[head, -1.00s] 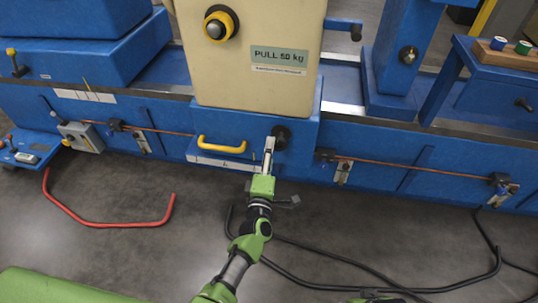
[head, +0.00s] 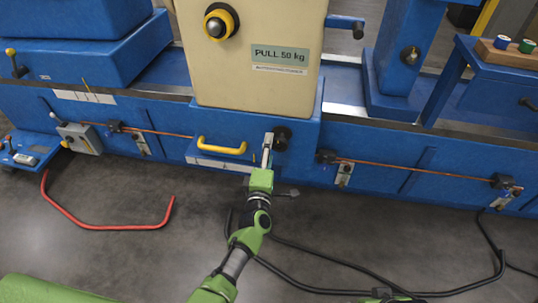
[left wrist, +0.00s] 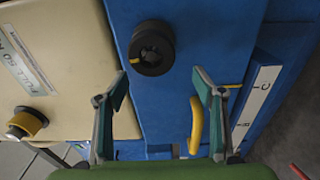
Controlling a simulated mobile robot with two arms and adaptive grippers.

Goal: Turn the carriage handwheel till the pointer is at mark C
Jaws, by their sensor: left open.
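The carriage handwheel is a small black round knob (head: 282,139) on the blue carriage front; it also shows in the left wrist view (left wrist: 152,47). My left gripper (head: 267,145) is just beside it in the head view. In the left wrist view my left gripper (left wrist: 162,88) is open and empty, the knob lying ahead of its spread fingers. A white scale strip (left wrist: 258,92) with a letter C lies at the right there, with a short yellow pointer mark (left wrist: 232,86) beside it. I cannot tell the pointer's exact reading.
A yellow handle (head: 222,146) sits left of the knob. The cream housing (head: 250,85) with a "PULL 50 kg" plate rises above. A red bent bar (head: 105,227) and black cables (head: 400,289) lie on the grey floor.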

